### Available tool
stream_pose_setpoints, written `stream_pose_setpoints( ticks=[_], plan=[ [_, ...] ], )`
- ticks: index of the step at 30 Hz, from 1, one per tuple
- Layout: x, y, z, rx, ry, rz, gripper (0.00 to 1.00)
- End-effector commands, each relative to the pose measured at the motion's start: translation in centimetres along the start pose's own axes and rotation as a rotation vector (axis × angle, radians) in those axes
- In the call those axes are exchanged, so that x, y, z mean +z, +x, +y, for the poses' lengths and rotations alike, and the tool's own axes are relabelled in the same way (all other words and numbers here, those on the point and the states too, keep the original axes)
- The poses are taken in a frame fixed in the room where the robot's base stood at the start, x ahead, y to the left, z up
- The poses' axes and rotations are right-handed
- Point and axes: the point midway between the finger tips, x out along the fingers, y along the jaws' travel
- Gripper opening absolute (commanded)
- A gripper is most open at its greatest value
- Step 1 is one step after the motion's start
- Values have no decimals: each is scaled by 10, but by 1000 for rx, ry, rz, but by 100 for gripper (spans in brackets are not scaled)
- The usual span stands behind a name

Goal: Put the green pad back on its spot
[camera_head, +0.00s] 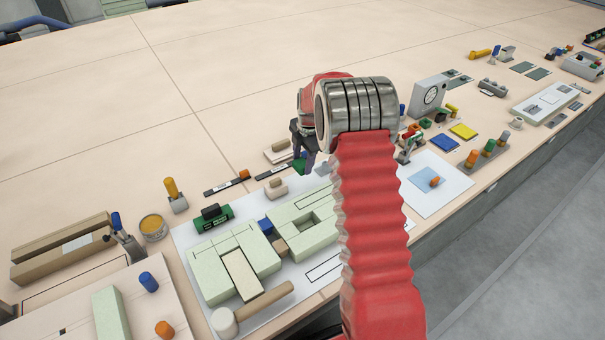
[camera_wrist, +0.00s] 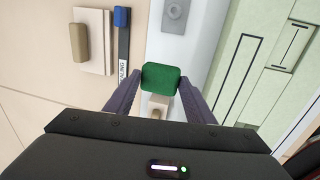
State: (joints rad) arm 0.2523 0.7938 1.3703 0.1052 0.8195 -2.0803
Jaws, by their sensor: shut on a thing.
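My gripper (camera_wrist: 160,88) is shut on the green pad (camera_wrist: 160,76), a rounded dark green piece held between the two purple-grey fingertips. The pad also shows in the head view (camera_head: 299,166), below my gripper (camera_head: 304,158) and partly hidden by it. The pad appears above the work surface; its exact height is hard to tell. In the wrist view, a small pale block with a tan knob (camera_wrist: 158,104) shows just below the pad. I cannot tell which place is the pad's spot.
A dark labelled strip with a blue block (camera_wrist: 122,18) and a pale plate with a tan handle (camera_wrist: 79,42) lie left in the wrist view. Pale green fixture blocks (camera_head: 230,262) and a mallet (camera_head: 252,308) lie front left. A yellow pad (camera_head: 463,131) and blue pad (camera_head: 443,142) lie right.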

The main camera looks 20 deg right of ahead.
Motion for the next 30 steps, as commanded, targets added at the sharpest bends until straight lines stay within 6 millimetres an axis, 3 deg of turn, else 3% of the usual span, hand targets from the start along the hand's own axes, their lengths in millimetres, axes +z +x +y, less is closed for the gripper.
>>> stream_pose_setpoints(
  ticks=[4, 15, 24, 30],
  plan=[
    [0, 16, -3, 0, 0, 0, 13],
    [0, 20, -3, 1, 0, -1, 13],
    [0, 51, -9, 0, 1, 0, 13],
    [0, 54, -9, 2, 0, -1, 13]
  ],
)
